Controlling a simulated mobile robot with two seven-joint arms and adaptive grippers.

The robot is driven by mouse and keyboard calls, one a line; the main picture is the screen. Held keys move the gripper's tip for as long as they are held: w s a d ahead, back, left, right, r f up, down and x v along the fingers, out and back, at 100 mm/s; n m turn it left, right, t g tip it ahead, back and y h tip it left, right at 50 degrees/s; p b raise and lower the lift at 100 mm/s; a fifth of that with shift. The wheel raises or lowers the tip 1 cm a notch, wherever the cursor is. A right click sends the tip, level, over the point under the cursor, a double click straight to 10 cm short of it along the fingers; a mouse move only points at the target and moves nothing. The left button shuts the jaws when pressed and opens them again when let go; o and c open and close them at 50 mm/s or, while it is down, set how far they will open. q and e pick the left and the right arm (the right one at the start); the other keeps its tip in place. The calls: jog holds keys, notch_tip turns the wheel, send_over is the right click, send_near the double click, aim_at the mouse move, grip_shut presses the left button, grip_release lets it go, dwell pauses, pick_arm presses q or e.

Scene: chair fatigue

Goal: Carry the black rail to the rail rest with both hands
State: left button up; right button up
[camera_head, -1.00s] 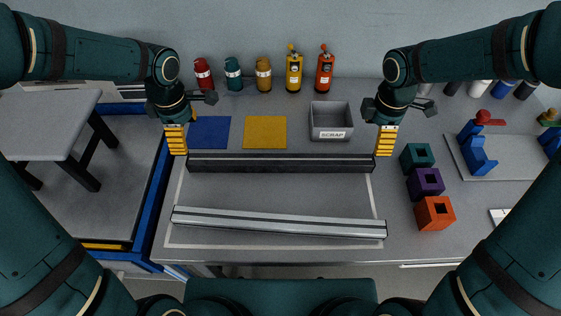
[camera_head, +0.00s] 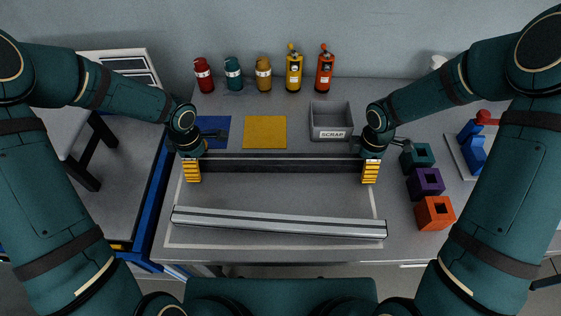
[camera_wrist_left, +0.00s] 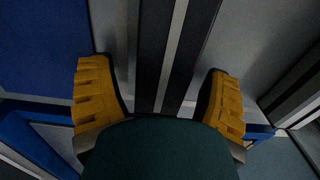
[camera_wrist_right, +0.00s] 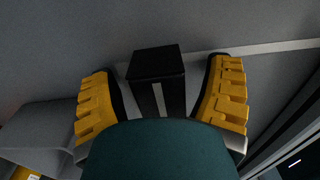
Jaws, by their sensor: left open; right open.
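The black rail (camera_head: 280,164) lies across the table inside a white outline. My left gripper (camera_head: 192,171) is at its left end; in the left wrist view the rail (camera_wrist_left: 152,45) runs between the open fingers (camera_wrist_left: 160,98), with gaps on both sides. My right gripper (camera_head: 370,171) is at its right end; in the right wrist view the rail's dark end (camera_wrist_right: 157,63) sits between the open fingers (camera_wrist_right: 160,92), with gaps beside it. Neither gripper holds it. I cannot tell which thing is the rail rest.
A silver rail (camera_head: 280,222) lies in front of the black one. A grey scrap bin (camera_head: 331,134), a yellow mat (camera_head: 265,132) and a blue mat (camera_head: 213,124) lie behind it. Several coloured blocks, including a purple one (camera_head: 426,182), stand right. Bottles line the back.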

pick_arm(q)
grip_shut()
pick_arm(e)
grip_shut()
pick_arm(q)
jog(key=shift+r, duration=0.1)
pick_arm(e)
jog(key=shift+r, duration=0.15)
